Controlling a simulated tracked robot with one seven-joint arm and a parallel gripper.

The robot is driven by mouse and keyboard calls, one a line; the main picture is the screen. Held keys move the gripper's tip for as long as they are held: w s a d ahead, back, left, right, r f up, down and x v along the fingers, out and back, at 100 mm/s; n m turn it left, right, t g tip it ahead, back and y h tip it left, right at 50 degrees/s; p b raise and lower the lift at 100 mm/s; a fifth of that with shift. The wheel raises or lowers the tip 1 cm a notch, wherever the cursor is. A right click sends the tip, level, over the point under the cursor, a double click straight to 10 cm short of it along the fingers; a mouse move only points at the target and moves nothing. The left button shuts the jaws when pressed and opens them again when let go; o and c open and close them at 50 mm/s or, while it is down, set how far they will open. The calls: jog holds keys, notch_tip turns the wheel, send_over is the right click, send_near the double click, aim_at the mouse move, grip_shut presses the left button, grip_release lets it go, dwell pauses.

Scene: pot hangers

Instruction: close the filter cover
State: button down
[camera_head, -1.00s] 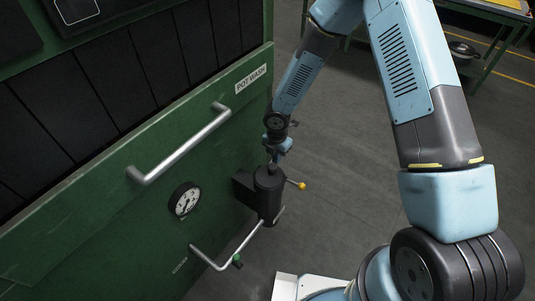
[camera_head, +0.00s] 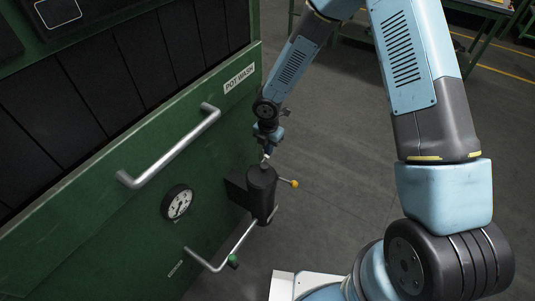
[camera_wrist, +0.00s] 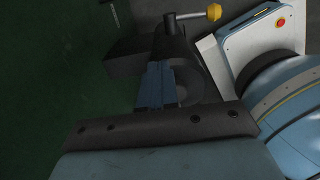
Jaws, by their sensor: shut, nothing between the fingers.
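The filter is a black upright cylinder (camera_head: 261,200) mounted on the green panel, below and to the right of the handle. Its dark round top, apparently the cover (camera_head: 261,172), looks to lie on or close to the cylinder's mouth; I cannot tell whether it is fully seated. My gripper (camera_head: 266,157) points down just above the top. The wrist view shows its blue fingers (camera_wrist: 157,86) together, with nothing between them. They overlap the filter's round top (camera_wrist: 190,85) there and hide part of it; contact is unclear.
A lever with a yellow knob (camera_head: 294,183) sticks out right of the filter. A thin pipe with a green valve (camera_head: 233,262) runs below. A gauge (camera_head: 177,203) and a large metal handle (camera_head: 170,150) sit on the panel (camera_head: 110,220). The floor (camera_head: 340,190) to the right is open.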

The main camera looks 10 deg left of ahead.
jog(key=w+d+r, duration=0.2)
jog(key=w+r, duration=0.2)
jog(key=r, duration=0.5)
jog(key=s+d+r+m+t+h, duration=0.1)
jog(key=s+d+r+m, duration=0.1)
jog(key=d+r+m, duration=0.9)
jog(key=s+d+r+m+t+h, duration=0.15)
jog(key=d+r+m, duration=0.25)
jog(key=d+r, duration=0.8)
jog(key=s+d+r+m+t+y, duration=0.1)
jog(key=s+d+r+m, duration=0.3)
jog(key=s+r+m, duration=0.3)
jog(key=s+d+r+m+t+y, duration=0.1)
jog(key=s+d+r+m, duration=0.3)
jog(key=s, duration=0.9)
notch_tip(320, 180, up, 4)
jog(key=m+t, duration=0.1)
jog(key=m, duration=0.4)
jog(key=shift+d+f, duration=0.2)
jog(key=shift+f, duration=0.05)
jog(key=shift+d+y, duration=0.1)
jog(key=shift+y, duration=0.15)
